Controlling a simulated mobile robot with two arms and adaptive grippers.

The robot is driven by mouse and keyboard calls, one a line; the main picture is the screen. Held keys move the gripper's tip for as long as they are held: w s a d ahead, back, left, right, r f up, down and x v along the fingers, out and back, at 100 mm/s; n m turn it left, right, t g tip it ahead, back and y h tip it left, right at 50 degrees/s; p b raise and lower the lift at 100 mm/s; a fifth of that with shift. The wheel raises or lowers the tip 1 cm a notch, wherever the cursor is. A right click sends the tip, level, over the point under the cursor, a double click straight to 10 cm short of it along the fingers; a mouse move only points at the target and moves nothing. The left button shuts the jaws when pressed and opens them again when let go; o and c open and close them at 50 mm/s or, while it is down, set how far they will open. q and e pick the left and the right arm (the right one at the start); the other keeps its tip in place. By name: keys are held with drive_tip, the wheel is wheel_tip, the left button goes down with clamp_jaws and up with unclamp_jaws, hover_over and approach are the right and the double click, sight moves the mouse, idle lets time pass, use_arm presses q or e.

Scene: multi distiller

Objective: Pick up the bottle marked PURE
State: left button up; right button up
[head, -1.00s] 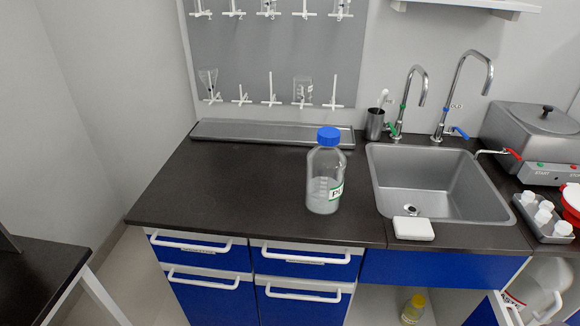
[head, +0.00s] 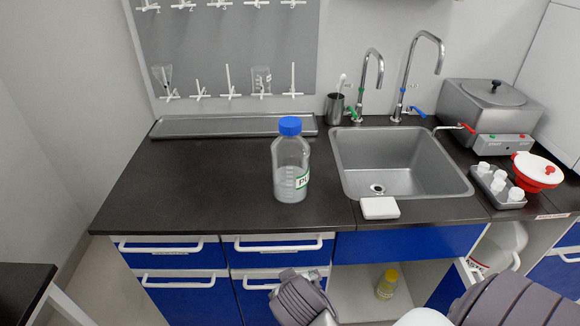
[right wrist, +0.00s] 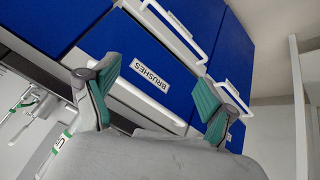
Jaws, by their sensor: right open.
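A clear glass bottle (head: 291,168) with a blue cap stands upright on the dark counter, left of the sink. Its white and green label faces partly right, and only the first letters, "PU", show. My right arm comes in at the bottom of the head view, in front of and below the bottle, apart from it. In the right wrist view my right gripper (right wrist: 158,84) is open and empty, its teal-padded fingers spread before blue drawer fronts. The bottle cannot be made out there. My left gripper is not in view.
A sink (head: 400,165) with two taps is right of the bottle, and a white block (head: 380,208) lies at its front edge. A grey tray (head: 235,127) lies behind. Drawer handles (head: 278,246) stick out below the counter. The counter left of the bottle is clear.

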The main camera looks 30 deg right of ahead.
drive_tip(key=w+d+r+m+t+h, duration=0.25)
drive_tip(key=w+r+m+h, duration=0.2)
drive_tip(key=w+r, duration=0.65)
drive_tip(key=m+t+h, duration=0.2)
drive_tip(key=m+h, duration=0.3)
drive_tip(key=h, duration=0.1)
approach(286, 130)
drive_tip(key=p+x, duration=0.1)
drive_tip(key=x, duration=0.2)
drive_tip(key=p+x, duration=0.1)
drive_tip(key=x, duration=0.2)
drive_tip(key=shift+w+d+r, duration=0.15)
drive_tip(key=shift+w+r, duration=0.05)
drive_tip(key=shift+w, duration=0.2)
drive_tip(key=p+x, duration=0.1)
drive_tip(key=x, duration=0.1)
drive_tip(key=p+x, duration=0.1)
drive_tip(key=x, duration=0.2)
drive_tip(key=shift+s+d+f+p, duration=0.15)
drive_tip(key=shift+d+p, duration=0.2)
drive_tip(key=shift+d+f, duration=0.1)
drive_tip(key=shift+d, duration=0.1)
drive_tip(key=shift+a, duration=0.1)
drive_tip(key=shift+c, duration=0.5)
clamp_jaws()
drive_tip(key=shift+w, duration=0.2)
